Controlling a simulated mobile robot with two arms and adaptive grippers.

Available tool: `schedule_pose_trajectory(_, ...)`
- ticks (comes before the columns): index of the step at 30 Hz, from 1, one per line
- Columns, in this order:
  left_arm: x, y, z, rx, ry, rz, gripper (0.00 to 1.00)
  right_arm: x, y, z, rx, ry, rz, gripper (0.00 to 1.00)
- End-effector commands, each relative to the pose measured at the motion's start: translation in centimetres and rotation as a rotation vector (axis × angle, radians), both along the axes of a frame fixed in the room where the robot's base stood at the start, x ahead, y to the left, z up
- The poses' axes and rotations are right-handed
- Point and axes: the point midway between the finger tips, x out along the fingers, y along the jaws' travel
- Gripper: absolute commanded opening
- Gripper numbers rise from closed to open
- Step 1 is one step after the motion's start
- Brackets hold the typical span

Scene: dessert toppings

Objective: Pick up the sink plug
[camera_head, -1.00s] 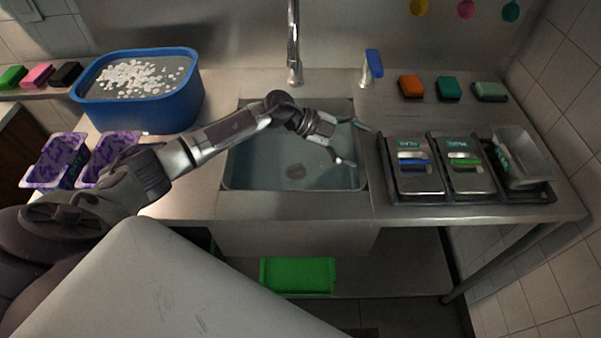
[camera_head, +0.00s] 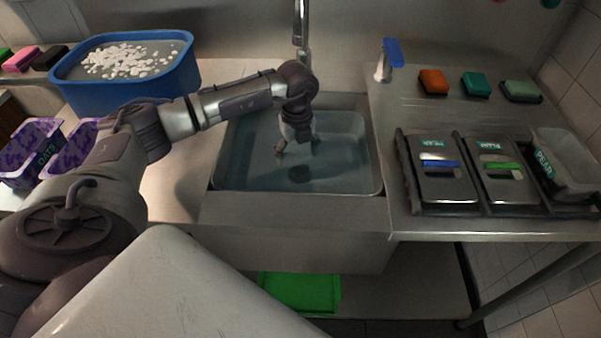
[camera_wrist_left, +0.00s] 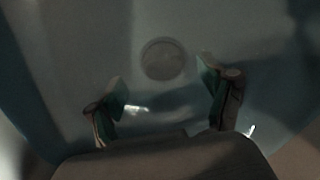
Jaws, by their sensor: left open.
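The sink (camera_head: 232,158) is a steel basin with what looks like bluish water in it. A round dark disc, seemingly the sink plug (camera_head: 299,174), lies on its bottom. In the left wrist view the plug (camera_wrist_left: 163,59) is a grey-brown circle just beyond the fingertips, between their lines. My left gripper (camera_head: 297,149) points down into the basin, slightly behind the plug in the head view. Its fingers are spread and empty, apart from the plug. I cannot tell the exact height of the fingertips over the bottom. My right gripper is not in view.
A faucet (camera_head: 301,25) stands behind the sink. A blue tub (camera_head: 125,98) with white pieces is at the left. Lidded steel containers (camera_head: 436,187) sit in a rack at the right, with sponges (camera_head: 433,82) behind. A green tray (camera_head: 300,293) is below the sink.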

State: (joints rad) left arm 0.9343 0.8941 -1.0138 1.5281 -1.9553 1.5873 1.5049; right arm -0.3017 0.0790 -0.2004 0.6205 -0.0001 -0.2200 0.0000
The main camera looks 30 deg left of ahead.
Motion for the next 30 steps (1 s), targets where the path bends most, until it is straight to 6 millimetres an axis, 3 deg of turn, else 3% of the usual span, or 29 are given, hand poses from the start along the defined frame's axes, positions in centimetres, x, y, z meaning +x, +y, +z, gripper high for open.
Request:
schedule_pose_trajectory(7, 0.0, -0.5, -3.6, -0.002, 0.002, 0.0, 0.81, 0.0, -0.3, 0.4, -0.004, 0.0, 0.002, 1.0)
schedule_pose_trajectory(17, 0.0, -0.4, -4.3, -0.002, 0.001, 0.0, 0.8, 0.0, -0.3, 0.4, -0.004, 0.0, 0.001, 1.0)
schedule_pose_trajectory(28, 0.0, -0.5, -4.3, -0.002, 0.0, 0.0, 0.18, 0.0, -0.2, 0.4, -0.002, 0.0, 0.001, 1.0)
schedule_pose_trajectory(30, 0.0, -0.5, -4.2, -0.002, 0.0, 0.0, 0.17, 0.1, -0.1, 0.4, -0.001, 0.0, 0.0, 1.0)
